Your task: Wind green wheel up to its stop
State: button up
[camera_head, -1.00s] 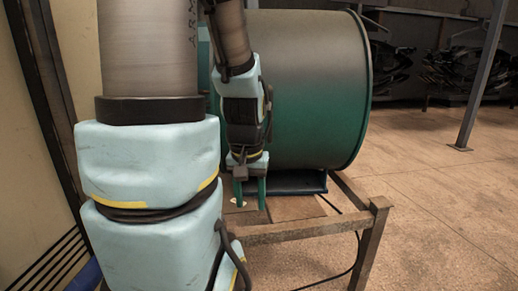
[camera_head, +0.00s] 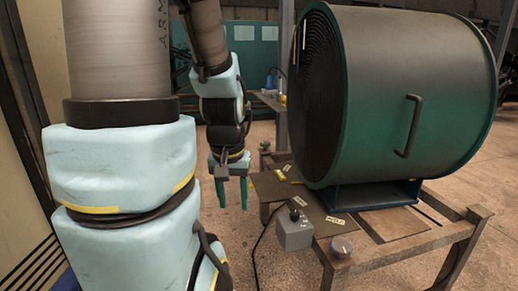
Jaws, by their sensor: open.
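No wheel that is clearly the green wheel shows. The largest green thing is a big dark green drum (camera_head: 395,100) lying on its side at the right. It has a ribbed dark front face and a bent handle (camera_head: 410,126) on its curved side. My gripper (camera_head: 232,195) hangs down left of the drum with its two teal fingers apart. Nothing shows between them. It looks clear of the drum and the bench in the picture; its exact distance from them I cannot tell.
The drum sits on a blue base (camera_head: 372,194) on a metal-framed bench (camera_head: 405,250). A cable hangs to the floor.

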aim_at(264, 144)
jog(key=i+j, duration=1.2)
jog(key=j, duration=0.2)
jog(key=i+l, duration=0.1)
jog(key=i, duration=1.45)
jog(key=i+l, duration=0.25)
